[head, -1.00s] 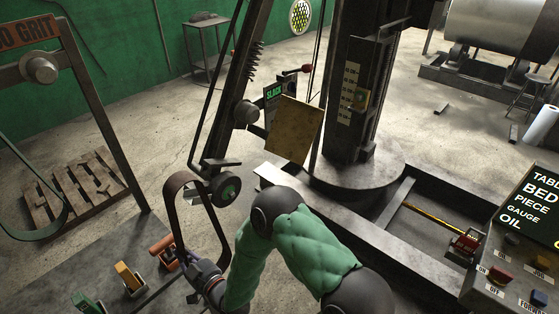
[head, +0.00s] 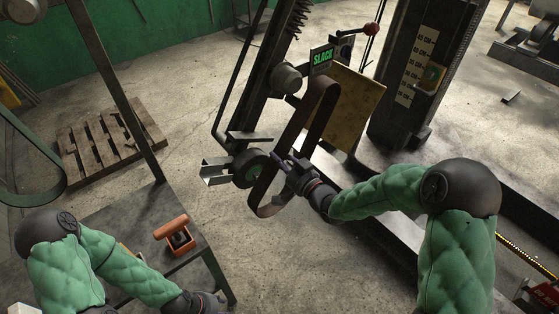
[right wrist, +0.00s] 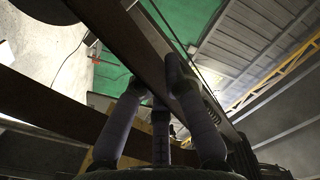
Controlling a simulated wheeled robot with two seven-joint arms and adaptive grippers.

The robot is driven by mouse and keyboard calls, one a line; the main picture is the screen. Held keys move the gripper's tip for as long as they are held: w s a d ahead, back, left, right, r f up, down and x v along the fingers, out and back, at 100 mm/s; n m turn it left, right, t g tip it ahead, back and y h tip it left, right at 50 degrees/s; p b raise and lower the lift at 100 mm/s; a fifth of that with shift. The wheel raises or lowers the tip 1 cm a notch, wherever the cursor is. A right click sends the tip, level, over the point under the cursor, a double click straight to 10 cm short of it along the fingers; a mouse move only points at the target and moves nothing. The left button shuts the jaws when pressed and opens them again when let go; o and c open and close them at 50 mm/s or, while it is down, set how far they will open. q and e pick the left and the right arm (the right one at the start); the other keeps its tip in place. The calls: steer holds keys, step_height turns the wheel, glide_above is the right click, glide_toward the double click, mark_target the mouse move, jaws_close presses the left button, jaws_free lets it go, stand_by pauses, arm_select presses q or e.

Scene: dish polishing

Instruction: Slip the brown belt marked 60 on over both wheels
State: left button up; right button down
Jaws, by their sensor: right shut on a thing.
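The brown belt (head: 322,100) is a long loop hanging tilted in my right gripper (head: 285,168), which is shut on one strand. The right wrist view shows the fingers (right wrist: 158,85) against the brown band (right wrist: 135,35). The upper wheel (head: 287,78) is grey and sits on the slanted arm; the belt's top bend is right of it, off it. The lower wheel (head: 252,168) has a dark rim and green hub; the belt's lower part passes close to its right, and I cannot tell if they touch. No marking on the belt is readable. My left gripper (head: 203,303) is low, partly cut off.
A green SLACK sign (head: 321,58) and a red-knobbed lever (head: 371,29) stand above the belt. A yellowish plate (head: 355,105) is behind it. An orange rack piece (head: 175,235) sits on the metal table (head: 215,270). A green belt (head: 30,190) hangs at the left.

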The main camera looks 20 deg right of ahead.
steer(key=shift+w, duration=0.1)
stand_by(0.3)
steer(key=shift+b+x, duration=0.9)
steer(key=shift+x, duration=1.9)
steer(key=shift+b, duration=0.6)
